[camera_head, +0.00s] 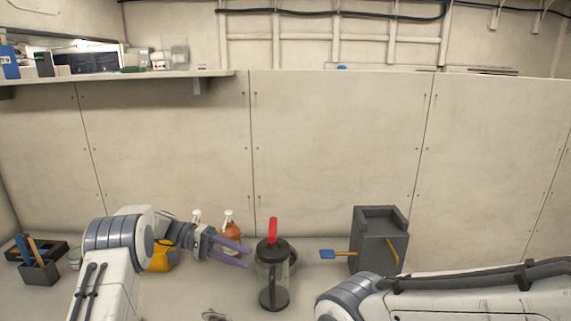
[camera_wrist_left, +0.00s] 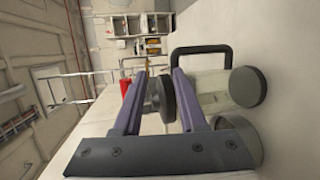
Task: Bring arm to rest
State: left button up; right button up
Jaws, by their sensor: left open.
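My left gripper (camera_head: 248,255) is open and points right, its purple fingers just left of a glass jug (camera_head: 272,280) with a black lid, a black handle and a red top piece. The jug stands upright on the counter. In the left wrist view the fingers (camera_wrist_left: 160,74) are spread, and the jug's black lid (camera_wrist_left: 161,98) shows in the gap between them. The red piece (camera_wrist_left: 126,86) appears by the left finger. I cannot tell whether the fingers touch the jug. My right arm crosses the lower right; its gripper is out of view.
A dark grey block (camera_head: 368,240) with a yellow handle and a blue-ended tool stands right of the jug. An orange bottle (camera_head: 229,221) and a yellow container (camera_head: 160,257) are near my left arm. A dark tool box (camera_head: 40,271) is far left. A shelf (camera_head: 150,75) runs above.

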pick_arm(q)
jog(key=s+d+r+m+g+y, duration=0.1)
jog(key=s+d+r+y, duration=0.2)
jog(key=s+d+y, duration=0.85)
jog(key=s+a+f+m+t+y, duration=0.1)
jog(key=s+a+m+t, duration=0.1)
jog(key=s, duration=1)
jog(key=s+a+f+m+t+y, duration=0.1)
jog(key=s+a+m+t, duration=0.1)
jog(key=s, duration=0.9)
jog(key=shift+s+a+f+t, duration=0.4)
jog(key=shift+a+t, duration=0.05)
jog(key=shift+t, duration=0.05)
